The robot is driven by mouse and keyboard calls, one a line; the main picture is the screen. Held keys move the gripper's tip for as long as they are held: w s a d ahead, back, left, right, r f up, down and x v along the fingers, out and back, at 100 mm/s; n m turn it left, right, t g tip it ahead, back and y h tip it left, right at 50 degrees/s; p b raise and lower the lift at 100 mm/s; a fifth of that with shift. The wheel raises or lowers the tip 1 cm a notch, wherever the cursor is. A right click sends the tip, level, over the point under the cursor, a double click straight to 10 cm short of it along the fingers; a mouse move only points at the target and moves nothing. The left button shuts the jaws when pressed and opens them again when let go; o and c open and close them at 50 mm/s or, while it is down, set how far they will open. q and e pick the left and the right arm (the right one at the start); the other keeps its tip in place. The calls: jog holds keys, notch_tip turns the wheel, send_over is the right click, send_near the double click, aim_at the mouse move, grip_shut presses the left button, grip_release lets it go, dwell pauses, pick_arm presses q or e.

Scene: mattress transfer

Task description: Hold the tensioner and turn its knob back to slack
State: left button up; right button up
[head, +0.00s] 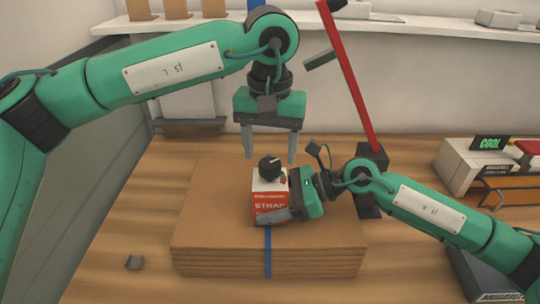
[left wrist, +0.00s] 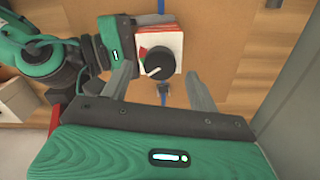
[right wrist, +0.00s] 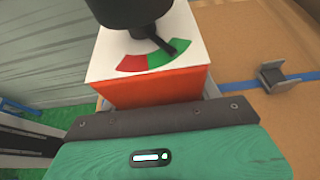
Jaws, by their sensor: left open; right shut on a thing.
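The tensioner (head: 269,203) is a red and white box marked "STRAP" with a black knob (head: 270,167) on top. It sits on the cardboard stack (head: 205,225). My right gripper (head: 283,202) is shut on the box from the right. In the right wrist view the knob (right wrist: 130,10) has its pointer over the green part of a red-and-green dial (right wrist: 160,54). My left gripper (head: 270,158) is open and points down, above and behind the knob. In the left wrist view the knob (left wrist: 159,63) lies ahead of its fingers, not between them.
A blue strap (head: 268,255) runs down the stack's front. A grey clip (right wrist: 272,76) sits on the strap. Another grey piece (head: 134,262) lies on the table at left. A red bar (head: 350,80) on a dark post stands behind right. A "COOL" device (head: 480,160) is at right.

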pick_arm(q)
jog(key=shift+f, duration=1.15)
pick_arm(e)
jog(key=shift+r, duration=0.1)
pick_arm(q)
jog(key=c, duration=1)
